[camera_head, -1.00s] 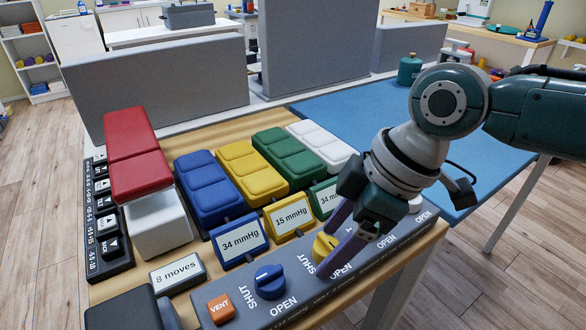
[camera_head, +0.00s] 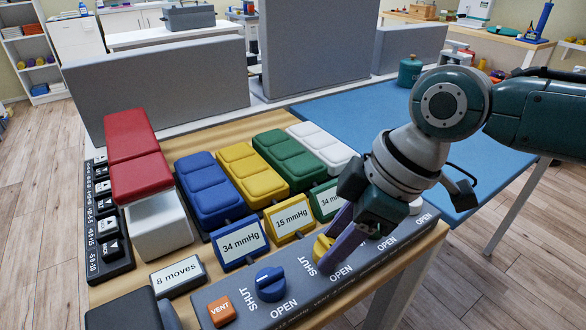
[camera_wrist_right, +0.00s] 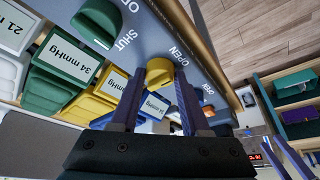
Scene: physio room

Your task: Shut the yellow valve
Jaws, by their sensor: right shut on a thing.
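The yellow valve (camera_head: 322,246) is a round knob on the grey sloped panel (camera_head: 345,272), between printed SHUT and OPEN words. It also shows in the right wrist view (camera_wrist_right: 158,72). My right gripper (camera_head: 330,258) reaches down from the right, its purple fingers on either side of the knob and shut on it. The fingers hide part of the knob in the head view, and I cannot tell its exact pointing angle. The yellow display (camera_head: 291,217) behind it reads 15 mmHg, in front of the yellow cushion (camera_head: 251,173).
A blue valve (camera_head: 270,283) and an orange VENT button (camera_head: 221,311) sit left on the panel. Blue (camera_head: 240,244) and green (camera_head: 325,201) displays read 34 mmHg. A counter (camera_head: 178,275) reads 8 moves. A red cushion (camera_head: 137,155) rests on a white block (camera_head: 160,226).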

